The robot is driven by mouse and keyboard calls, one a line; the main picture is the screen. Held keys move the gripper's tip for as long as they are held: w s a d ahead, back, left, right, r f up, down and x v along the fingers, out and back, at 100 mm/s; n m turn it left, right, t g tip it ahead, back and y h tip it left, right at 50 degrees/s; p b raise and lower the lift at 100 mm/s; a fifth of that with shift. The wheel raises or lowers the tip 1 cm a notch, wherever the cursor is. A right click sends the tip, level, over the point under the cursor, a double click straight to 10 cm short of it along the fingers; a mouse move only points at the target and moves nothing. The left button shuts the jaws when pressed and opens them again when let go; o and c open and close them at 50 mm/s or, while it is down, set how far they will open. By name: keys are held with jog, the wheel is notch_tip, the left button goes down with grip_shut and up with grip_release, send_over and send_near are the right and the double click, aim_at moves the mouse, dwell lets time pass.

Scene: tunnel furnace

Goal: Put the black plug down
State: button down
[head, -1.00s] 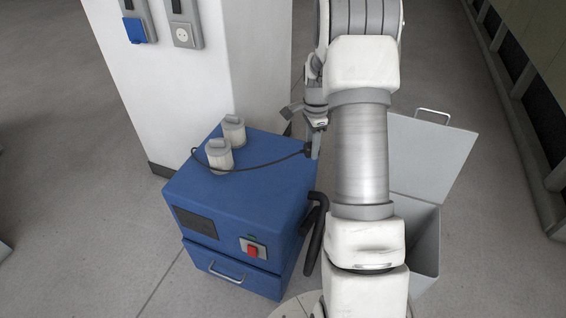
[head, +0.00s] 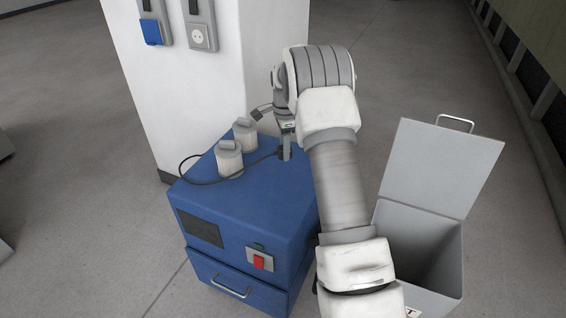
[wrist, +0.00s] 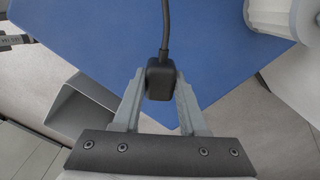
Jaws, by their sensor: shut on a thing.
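The black plug (wrist: 160,79) is between the two fingers of my gripper (wrist: 161,73) in the wrist view. My gripper is shut on it. A black cable runs from the plug. In the head view my gripper (head: 286,148) is over the far right part of the blue cabinet's top (head: 265,185), and the plug is mostly hidden there. I cannot tell whether the plug touches the cabinet top.
The cabinet has a red switch (head: 259,262) and a drawer handle (head: 230,292) in front. A grey bin (head: 440,165) with its lid raised stands at right. A white pillar (head: 190,90) with a blue-covered socket (head: 152,32) and an open socket (head: 199,36) stands behind.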

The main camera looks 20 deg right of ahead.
aim_at(283, 170)
jog(key=shift+w+a+f, duration=0.2)
jog(key=shift+f, duration=0.3)
jog(key=shift+f+b, duration=0.8)
jog(key=shift+f, duration=0.85)
jog(key=shift+f, duration=0.1)
jog(key=shift+f, duration=0.5)
jog(key=shift+c, duration=2.2)
grip_release()
jog(key=shift+r, duration=0.1)
